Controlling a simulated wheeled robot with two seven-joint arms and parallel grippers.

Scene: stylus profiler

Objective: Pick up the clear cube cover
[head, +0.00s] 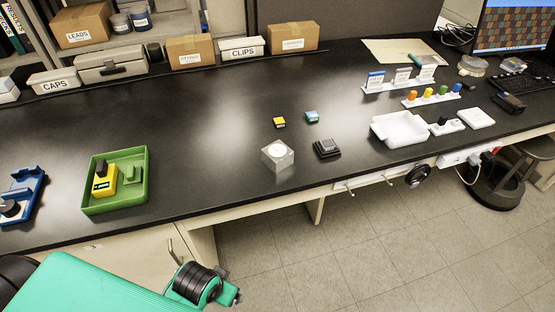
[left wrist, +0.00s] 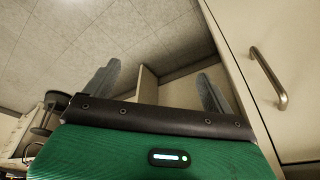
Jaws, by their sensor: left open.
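The clear cube cover (head: 278,154) sits on the black bench top (head: 200,110) near its front edge, in the middle of the head view. It looks like a translucent box with a pale round spot on top. My left gripper shows in the left wrist view (left wrist: 160,88) with its two grey fingers spread wide and nothing between them. In the head view, my green left arm comes in at the lower left, below the bench front and well away from the cover. My right gripper is in neither view.
Next to the cover are a small black device (head: 327,149), a yellow block (head: 279,122) and a blue block (head: 312,117). A green tray (head: 146,186) is left, a white tray (head: 399,128) right. A drawer handle (left wrist: 268,77) is near my left gripper.

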